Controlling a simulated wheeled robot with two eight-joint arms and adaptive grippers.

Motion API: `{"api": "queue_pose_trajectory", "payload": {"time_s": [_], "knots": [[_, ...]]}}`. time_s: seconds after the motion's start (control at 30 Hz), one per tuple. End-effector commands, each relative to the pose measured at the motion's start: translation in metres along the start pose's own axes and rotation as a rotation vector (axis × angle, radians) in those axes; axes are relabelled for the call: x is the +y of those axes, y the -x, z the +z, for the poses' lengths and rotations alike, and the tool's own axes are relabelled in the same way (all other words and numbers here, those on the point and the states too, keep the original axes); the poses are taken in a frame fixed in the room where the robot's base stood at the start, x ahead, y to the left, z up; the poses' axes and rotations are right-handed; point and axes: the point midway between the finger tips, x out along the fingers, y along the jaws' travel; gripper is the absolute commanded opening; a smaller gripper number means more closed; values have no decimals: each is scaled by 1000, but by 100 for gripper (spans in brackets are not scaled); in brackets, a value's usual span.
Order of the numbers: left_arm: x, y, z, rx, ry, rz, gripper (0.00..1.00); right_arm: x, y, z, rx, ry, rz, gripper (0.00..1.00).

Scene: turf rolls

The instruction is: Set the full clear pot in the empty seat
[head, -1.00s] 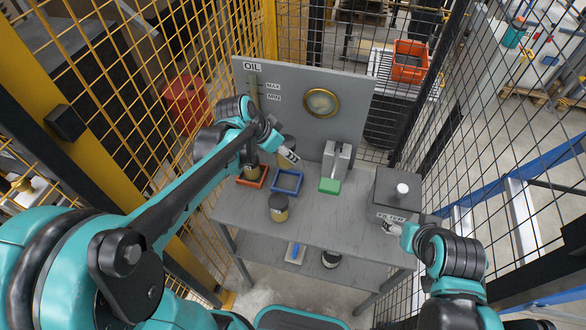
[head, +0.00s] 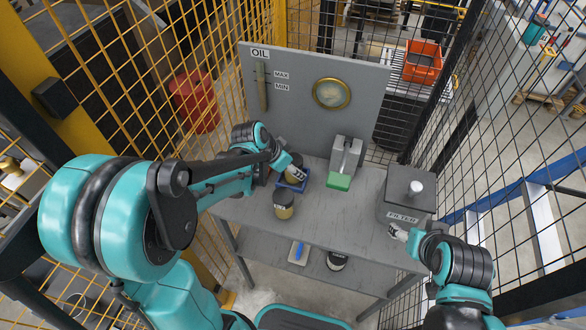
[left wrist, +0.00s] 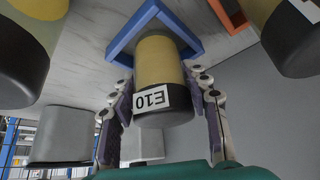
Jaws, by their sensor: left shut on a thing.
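My left gripper (head: 292,170) is shut on a pot with a dark lid, yellowish contents and an E10 label. In the left wrist view this pot (left wrist: 158,62) stands between the two fingers. Its far end lies within the blue square frame (left wrist: 126,38), which also shows on the bench (head: 303,186). I cannot tell whether the pot touches the bottom. A similar pot (head: 284,206) stands in front of the blue frame. Other pots fill the upper corners of the left wrist view. My right gripper (head: 398,233) is beside the FILTER box; its finger state is unclear.
The grey bench (head: 330,220) has free room at its middle. A metal block with a green pad (head: 339,181) stands right of the blue frame. The FILTER box (head: 407,195) is at the right. An upright panel (head: 300,90) with a gauge stands behind.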

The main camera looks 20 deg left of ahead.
Motion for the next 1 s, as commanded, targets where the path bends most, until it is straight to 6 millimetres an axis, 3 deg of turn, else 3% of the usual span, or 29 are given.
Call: {"api": "queue_pose_trajectory", "payload": {"time_s": [0.23,0.27,0.33,0.73,1.0], "knots": [[0,-3,2,0,0,0,10,0,-2,2,0,0,0,66],[0,-2,2,0,0,0,52,0,-2,1,0,0,0,66],[0,-2,1,0,0,0,67,0,-2,1,0,0,0,66],[0,5,-2,0,1,0,67,0,3,-2,0,0,0,66],[0,61,-2,0,2,-1,67,0,20,-14,0,0,0,66]]}}
